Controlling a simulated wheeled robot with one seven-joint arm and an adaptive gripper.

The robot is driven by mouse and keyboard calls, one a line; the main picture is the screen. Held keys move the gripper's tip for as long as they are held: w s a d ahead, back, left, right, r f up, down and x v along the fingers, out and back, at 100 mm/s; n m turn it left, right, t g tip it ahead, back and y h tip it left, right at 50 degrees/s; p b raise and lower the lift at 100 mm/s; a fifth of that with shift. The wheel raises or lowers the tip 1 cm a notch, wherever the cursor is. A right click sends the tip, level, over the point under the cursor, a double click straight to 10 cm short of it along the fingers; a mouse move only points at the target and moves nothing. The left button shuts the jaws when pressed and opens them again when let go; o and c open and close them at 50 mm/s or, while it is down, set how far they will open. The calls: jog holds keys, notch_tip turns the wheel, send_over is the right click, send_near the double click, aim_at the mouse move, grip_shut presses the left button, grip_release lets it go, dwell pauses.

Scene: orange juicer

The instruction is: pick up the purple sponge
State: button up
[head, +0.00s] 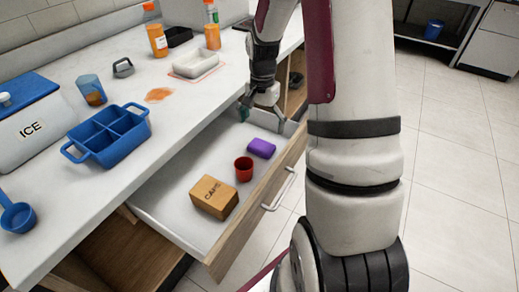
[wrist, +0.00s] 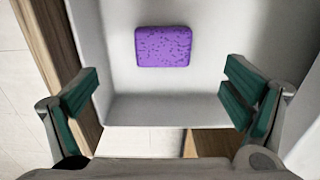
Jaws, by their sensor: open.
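The purple sponge (head: 261,148) lies flat on the floor of the open drawer (head: 180,197), near its far end, in the head view. In the wrist view the purple sponge (wrist: 163,46) is a speckled rounded block, ahead of the fingers and between their lines. My gripper (head: 262,116) is over the far end of the drawer, just beyond the sponge. In the wrist view my gripper (wrist: 160,100) has its green-padded fingers wide apart, with nothing between them. The sponge is apart from both fingers.
A red cup (head: 243,169) and a cardboard box marked CAPS (head: 214,197) stand in the drawer on the near side of the sponge. The drawer's walls rise around the sponge. The counter above holds a blue divided caddy (head: 110,134), bottles and an ice box (head: 30,118).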

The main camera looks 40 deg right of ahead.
aim_at(260, 147)
jog(key=f+b, duration=0.1)
jog(key=f, duration=0.4)
jog(key=f+b, duration=0.1)
jog(key=f, duration=0.4)
jog(key=shift+w+a, duration=0.15)
jog(key=shift+w, duration=0.05)
jog(key=shift+r, duration=0.1)
jog(key=shift+c, duration=0.3)
jog(key=c, duration=0.9)
